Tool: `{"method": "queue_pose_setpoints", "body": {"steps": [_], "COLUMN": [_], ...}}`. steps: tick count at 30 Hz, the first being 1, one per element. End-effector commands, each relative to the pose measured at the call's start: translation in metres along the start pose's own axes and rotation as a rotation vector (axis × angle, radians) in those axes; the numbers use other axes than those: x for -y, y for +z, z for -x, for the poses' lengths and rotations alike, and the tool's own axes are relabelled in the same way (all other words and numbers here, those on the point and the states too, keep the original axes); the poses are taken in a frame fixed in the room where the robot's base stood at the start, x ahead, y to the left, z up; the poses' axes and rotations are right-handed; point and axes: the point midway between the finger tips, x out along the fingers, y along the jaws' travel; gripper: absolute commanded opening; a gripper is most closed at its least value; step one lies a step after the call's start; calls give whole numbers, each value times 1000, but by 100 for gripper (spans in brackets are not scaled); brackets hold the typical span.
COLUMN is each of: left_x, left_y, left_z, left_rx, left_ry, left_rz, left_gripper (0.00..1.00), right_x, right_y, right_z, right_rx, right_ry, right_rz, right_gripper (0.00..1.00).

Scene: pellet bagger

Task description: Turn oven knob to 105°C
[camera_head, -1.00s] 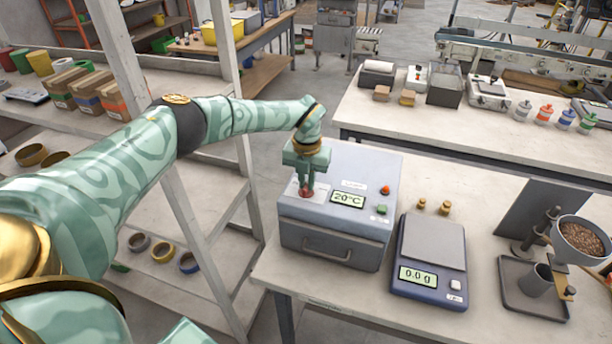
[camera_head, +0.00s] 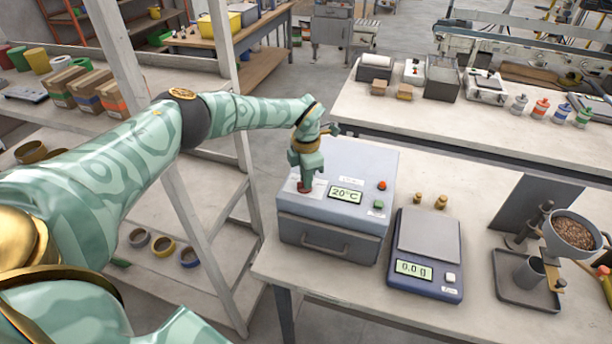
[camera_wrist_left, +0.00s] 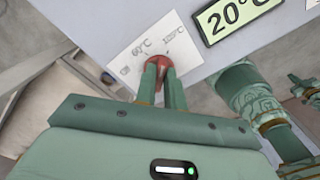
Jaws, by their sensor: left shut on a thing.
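The oven (camera_head: 335,215) is a grey-blue box on the table, with a front handle and a display (camera_head: 345,195) reading 20°C. Its red knob (camera_head: 304,187) is at the left of the top panel. In the left wrist view the knob (camera_wrist_left: 163,66) sits on a white label (camera_wrist_left: 142,52) marked 60°C on the left; the marking on the right is hard to read. My left gripper (camera_head: 304,183) comes down from above and is shut on the knob, its fingers covering much of it.
A red button (camera_head: 382,185) and a green button (camera_head: 379,204) are right of the display. A scale (camera_head: 430,250) reading 0.0 g stands right of the oven, with small brass weights (camera_head: 429,200) behind it. A hopper of pellets (camera_head: 574,232) is farther right.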

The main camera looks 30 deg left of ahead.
Motion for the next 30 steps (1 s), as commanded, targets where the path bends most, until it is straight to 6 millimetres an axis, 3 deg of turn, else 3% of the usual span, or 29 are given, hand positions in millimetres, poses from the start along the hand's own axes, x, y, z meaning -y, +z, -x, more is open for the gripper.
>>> {"method": "queue_pose_setpoints", "body": {"steps": [12,28,30], "left_x": [0,0,0], "left_y": [0,0,0], "left_z": [1,1,2], "left_rx": [2,3,3], "left_ry": [2,3,3], "left_rz": [-176,-197,-197], "left_gripper": [0,0,28], "right_x": [-1,-1,-1], "right_y": [0,0,0], "right_z": [1,1,1], "right_rx": [0,0,0], "right_ry": [1,1,1], "right_rz": [0,0,0], "right_gripper": [0,0,0]}}
